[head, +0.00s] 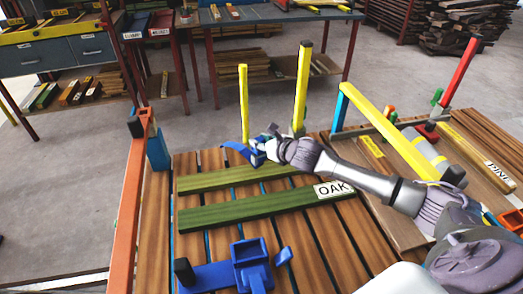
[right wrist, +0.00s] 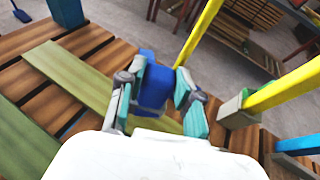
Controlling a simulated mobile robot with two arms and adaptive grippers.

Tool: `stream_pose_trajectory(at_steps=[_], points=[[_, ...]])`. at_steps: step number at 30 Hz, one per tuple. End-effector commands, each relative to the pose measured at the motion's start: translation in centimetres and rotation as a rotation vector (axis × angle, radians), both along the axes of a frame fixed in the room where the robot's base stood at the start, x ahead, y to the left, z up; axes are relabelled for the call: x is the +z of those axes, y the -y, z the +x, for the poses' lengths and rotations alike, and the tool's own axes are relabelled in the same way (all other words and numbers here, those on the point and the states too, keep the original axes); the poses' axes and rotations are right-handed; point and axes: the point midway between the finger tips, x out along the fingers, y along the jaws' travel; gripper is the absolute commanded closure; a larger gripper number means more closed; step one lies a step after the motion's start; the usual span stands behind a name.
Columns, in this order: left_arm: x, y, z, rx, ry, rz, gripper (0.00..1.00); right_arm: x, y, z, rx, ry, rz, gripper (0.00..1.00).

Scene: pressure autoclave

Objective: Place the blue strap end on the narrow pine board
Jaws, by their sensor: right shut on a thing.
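My right gripper (head: 267,146) is shut on a blue piece, which I take as the blue strap end (right wrist: 155,87). The blue piece sits between the two teal finger pads in the right wrist view. In the head view it shows at the far end of the slatted bench (head: 334,235), above or beside a narrower green board (head: 225,179); contact is unclear. That board has no readable label, so I cannot tell if it is pine. A wider green board (head: 250,208) with an OAK label lies nearer. My left gripper is not in view.
Yellow posts (head: 244,105) stand close beyond my right gripper. A long yellow bar (head: 388,130) crosses on the right. A blue clamp (head: 245,262) lies on the near slats. An orange bar (head: 131,195) runs along the left edge.

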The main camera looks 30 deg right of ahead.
Motion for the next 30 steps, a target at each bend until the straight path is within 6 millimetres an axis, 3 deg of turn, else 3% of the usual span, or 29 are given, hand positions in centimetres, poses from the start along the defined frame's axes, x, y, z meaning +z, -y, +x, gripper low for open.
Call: stream_pose_trajectory(at_steps=[6, 17, 18, 22, 30], points=[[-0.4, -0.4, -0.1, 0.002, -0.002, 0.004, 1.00, -3.3, -0.1, -0.1, -0.002, -0.003, 0.003, 1.00], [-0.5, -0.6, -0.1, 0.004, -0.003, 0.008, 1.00, -3.8, 0.0, -0.1, 0.000, -0.001, 0.001, 1.00], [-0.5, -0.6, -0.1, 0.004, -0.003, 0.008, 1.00, -3.9, 0.0, -0.1, 0.000, -0.002, 0.001, 0.64], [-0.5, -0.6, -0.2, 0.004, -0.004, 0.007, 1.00, -3.8, 0.0, -0.1, 0.000, -0.002, 0.001, 0.42], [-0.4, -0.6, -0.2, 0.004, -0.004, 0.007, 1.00, -3.8, 0.0, -0.1, 0.000, -0.002, 0.001, 0.40]])
